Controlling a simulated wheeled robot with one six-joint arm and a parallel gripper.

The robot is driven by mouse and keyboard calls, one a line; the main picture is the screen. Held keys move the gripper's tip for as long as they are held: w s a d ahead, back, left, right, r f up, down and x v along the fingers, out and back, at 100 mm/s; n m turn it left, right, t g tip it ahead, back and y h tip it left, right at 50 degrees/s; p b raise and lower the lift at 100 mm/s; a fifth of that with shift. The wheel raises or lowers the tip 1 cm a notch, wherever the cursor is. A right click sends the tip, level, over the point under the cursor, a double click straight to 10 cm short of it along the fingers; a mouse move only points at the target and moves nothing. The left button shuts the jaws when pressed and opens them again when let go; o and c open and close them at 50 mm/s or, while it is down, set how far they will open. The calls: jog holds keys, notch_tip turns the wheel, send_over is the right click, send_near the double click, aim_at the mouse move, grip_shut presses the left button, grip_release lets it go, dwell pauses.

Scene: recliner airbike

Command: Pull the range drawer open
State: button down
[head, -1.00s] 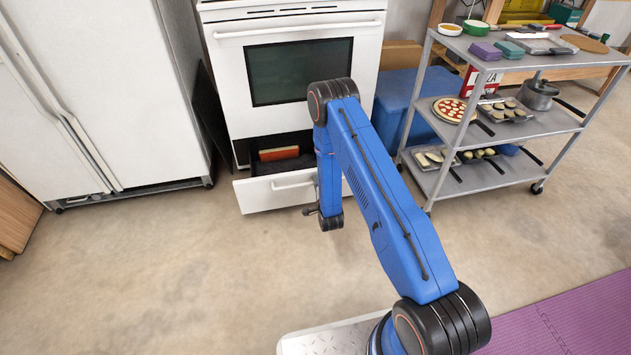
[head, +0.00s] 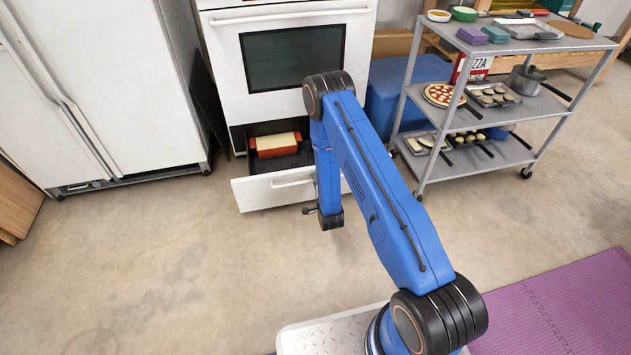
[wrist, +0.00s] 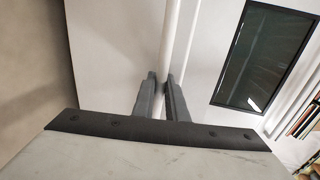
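The white range (head: 300,20) stands against the wall. Its bottom drawer (head: 255,196) is pulled partly out, showing a dark interior. A red-orange container with a pale top (head: 278,145) is inside it. The drawer's white bar handle (head: 290,183) is on the drawer front, partly hidden by my blue arm. In the wrist view, my gripper (wrist: 164,82) has its two dark fingers on either side of the white handle bar (wrist: 171,45), closed on it. The fingers are hidden behind my arm in the head view.
A white refrigerator (head: 100,90) stands left of the range. A grey cart (head: 490,130) with food and pans stands to the right, beside a blue bin (head: 400,95). Concrete floor (head: 170,260) is clear in front of the drawer. A purple mat (head: 570,310) lies at lower right.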

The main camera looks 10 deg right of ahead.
jog(key=c, duration=2)
grip_release()
jog(key=shift+c, duration=0.2)
jog(key=shift+s, duration=0.1)
jog(key=s+r, duration=0.3)
jog(key=s, duration=1.4)
jog(key=shift+r, duration=0.15)
jog(key=shift+w, duration=0.15)
